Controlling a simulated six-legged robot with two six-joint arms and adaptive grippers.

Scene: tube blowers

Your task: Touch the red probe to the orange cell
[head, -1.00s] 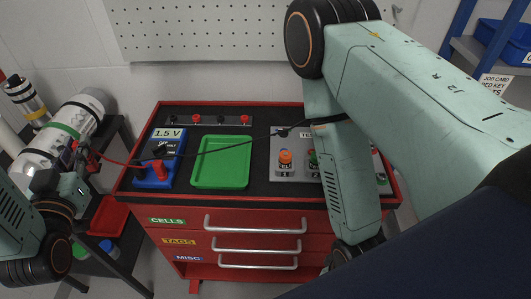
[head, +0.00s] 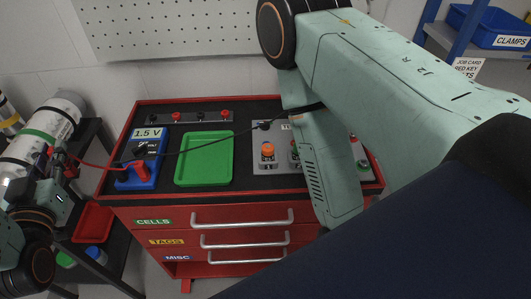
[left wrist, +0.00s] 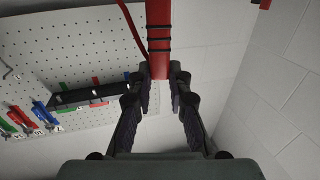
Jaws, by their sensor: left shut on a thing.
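The red probe (left wrist: 158,45) stands between the fingers of my left gripper (left wrist: 160,88), which is shut on it. In the head view my left gripper (head: 66,168) is at the far left, beside the red bench and well apart from the orange cell. The orange cell (head: 268,151) stands upright on a grey plate (head: 263,180) on the bench, right of the green tray. A red lead (head: 95,164) runs from the probe to the blue 1.5 V unit (head: 149,145). My right arm hides part of the grey plate; my right gripper is not visible.
The green tray (head: 205,158) is empty. A dark lead (head: 207,143) crosses above it. A strip of red and black posts (head: 203,117) is at the back. My right arm covers the bench's right side.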

